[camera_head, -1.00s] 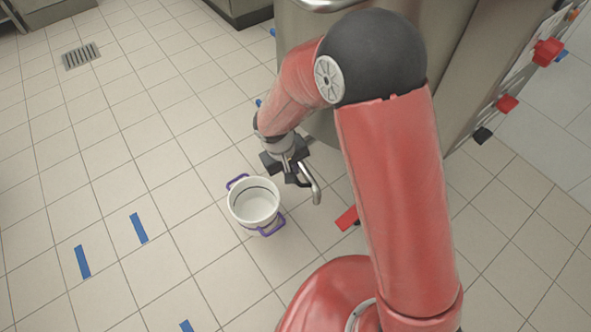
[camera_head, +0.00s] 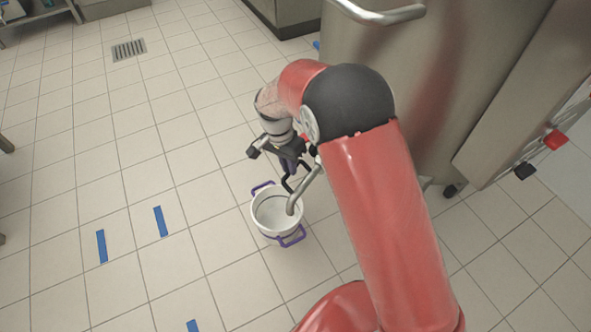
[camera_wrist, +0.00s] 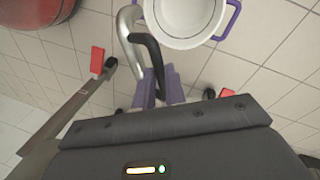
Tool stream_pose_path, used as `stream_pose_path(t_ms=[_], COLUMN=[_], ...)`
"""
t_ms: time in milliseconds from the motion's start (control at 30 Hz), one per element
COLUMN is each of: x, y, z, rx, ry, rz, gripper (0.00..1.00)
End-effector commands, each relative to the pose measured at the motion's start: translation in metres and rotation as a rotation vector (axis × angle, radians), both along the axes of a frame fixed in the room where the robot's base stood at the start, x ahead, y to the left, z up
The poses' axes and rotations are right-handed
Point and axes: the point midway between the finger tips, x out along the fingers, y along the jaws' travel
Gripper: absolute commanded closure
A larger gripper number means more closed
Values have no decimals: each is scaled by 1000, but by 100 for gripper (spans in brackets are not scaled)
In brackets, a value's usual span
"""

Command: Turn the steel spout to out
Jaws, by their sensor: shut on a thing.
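The steel spout (camera_head: 305,188) is a bent pipe. In the head view its tip overlaps the white pot (camera_head: 258,214), which stands on the floor. In the wrist view the steel spout (camera_wrist: 128,42) curves at the left of the white pot (camera_wrist: 183,40), its tip near the pot's rim. A black bent handle (camera_wrist: 151,48) runs beside the pipe. My gripper (camera_head: 289,166) is shut on this handle. The purple fingers of my gripper (camera_wrist: 160,80) close around its lower part. The joint between handle and spout is hidden.
The pot has purple side handles (camera_head: 293,237). A large steel vessel (camera_head: 400,80) stands close behind my arm, with a red-ended valve (camera_head: 555,139) at the right. Blue tape strips (camera_head: 160,221) mark the floor at left. The tiled floor there is clear.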

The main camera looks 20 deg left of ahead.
Motion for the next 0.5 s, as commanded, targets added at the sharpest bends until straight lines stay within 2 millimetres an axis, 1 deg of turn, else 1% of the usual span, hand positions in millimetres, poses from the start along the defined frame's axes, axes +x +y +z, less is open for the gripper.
stream_pose_path(t_ms=[33, 200, 500], x=[4, 16, 33], y=[5, 15, 26], z=[1, 1, 1], rx=[1, 2, 2], ry=[-1, -2, -1], rz=[-42, -190, -387], gripper=[100, 100, 100])
